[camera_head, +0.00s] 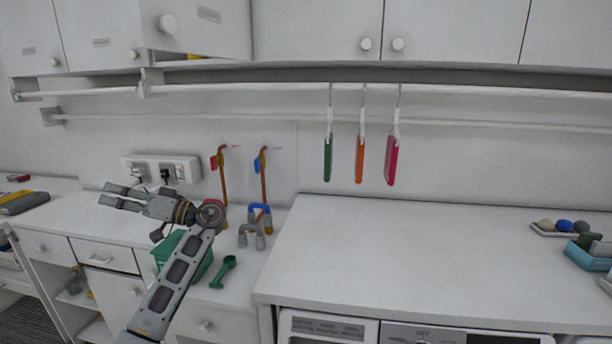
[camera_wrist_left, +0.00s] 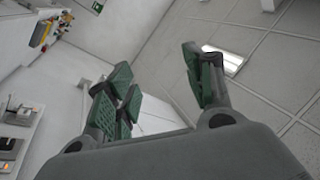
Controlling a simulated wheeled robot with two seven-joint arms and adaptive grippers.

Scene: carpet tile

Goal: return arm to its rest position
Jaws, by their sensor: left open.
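My left gripper (camera_head: 122,197) is in the head view at the left, raised above the left counter and pointing left. Its fingers are apart and nothing is between them. In the left wrist view the green-padded fingers of the gripper (camera_wrist_left: 165,90) stand apart, with the ceiling and wall behind them. My left arm comes up from the lower left of the head view and hides part of a green container (camera_head: 172,246). My right gripper is not in view.
A green scoop (camera_head: 224,270) lies by the container. Two pipes with red and blue handles (camera_head: 262,172) rise near a tap (camera_head: 258,220). Green, orange and pink boards (camera_head: 392,158) hang from a rail. The right countertop (camera_head: 400,245) is mostly clear; a blue bin (camera_head: 588,257) is at its right end.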

